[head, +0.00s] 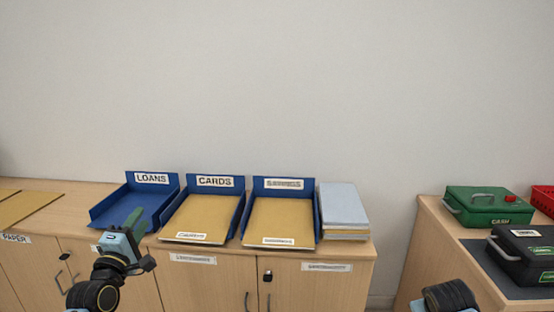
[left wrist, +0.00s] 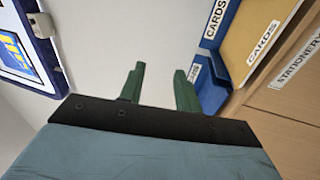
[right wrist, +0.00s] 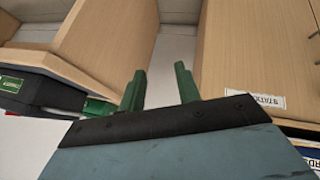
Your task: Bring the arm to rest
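My left gripper (head: 136,219) is raised in front of the left end of the cabinet, below the blue LOANS tray (head: 109,208) in the head view. Its green fingers (left wrist: 159,85) stand apart in the left wrist view, with nothing between them. My right gripper (right wrist: 158,85) shows in the right wrist view with its green fingers apart and empty. In the head view only a dark link of my right arm (head: 448,297) shows at the lower right; its fingers are out of that view.
The CARDS tray (head: 240,210) and a third blue tray (head: 317,215) hold tan folders. A stack of folders (head: 343,204) lies beside them. A green CASH box (head: 488,205) and black case (head: 525,257) stand on the right cabinet. A gap separates the cabinets.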

